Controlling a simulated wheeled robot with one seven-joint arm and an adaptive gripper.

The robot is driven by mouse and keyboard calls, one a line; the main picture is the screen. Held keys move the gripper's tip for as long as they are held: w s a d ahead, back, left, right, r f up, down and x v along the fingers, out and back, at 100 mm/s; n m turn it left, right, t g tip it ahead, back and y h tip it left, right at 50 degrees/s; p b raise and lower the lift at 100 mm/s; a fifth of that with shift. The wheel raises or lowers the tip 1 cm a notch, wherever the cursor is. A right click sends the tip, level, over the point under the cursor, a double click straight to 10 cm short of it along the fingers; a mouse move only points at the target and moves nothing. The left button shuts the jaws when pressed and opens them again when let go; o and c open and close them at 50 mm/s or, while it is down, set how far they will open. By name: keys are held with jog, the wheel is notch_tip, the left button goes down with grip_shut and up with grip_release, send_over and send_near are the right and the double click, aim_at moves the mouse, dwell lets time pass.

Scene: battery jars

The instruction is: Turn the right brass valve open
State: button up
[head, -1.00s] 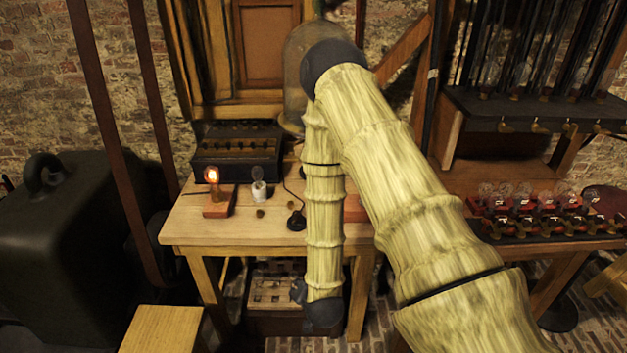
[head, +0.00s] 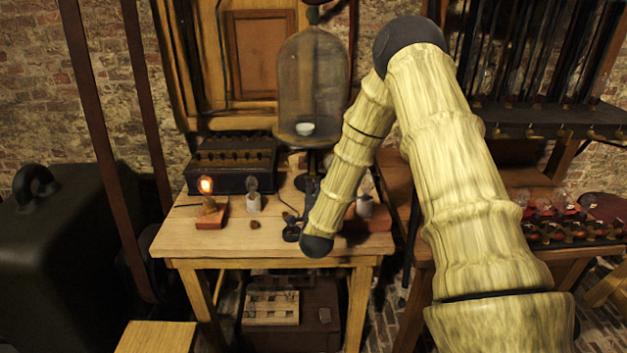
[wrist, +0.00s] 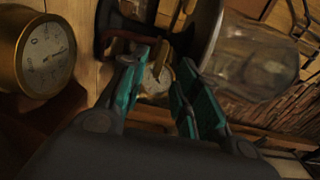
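My gripper (wrist: 163,64) shows in the wrist view with teal fingers apart; I see nothing clearly held. A small pale and brassy part (wrist: 160,78) shows between and beyond the fingers; I cannot tell whether it is a valve. A round brass gauge (wrist: 45,55) with a pale dial is left of the fingers. No brass valve can be made out for certain. In the head view my arm hides the gripper.
The wooden table (head: 215,240) carries a lit bulb (head: 206,187), an unlit bulb on a white holder (head: 253,200) and a dark box (head: 232,162). A rack with small brass fittings (head: 562,133) and a row of red-based jars (head: 560,225) stand at the right.

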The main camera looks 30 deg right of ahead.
aim_at(313, 181)
jog(key=shift+p+x, duration=0.55)
jog(key=shift+x, duration=2.15)
grip_shut()
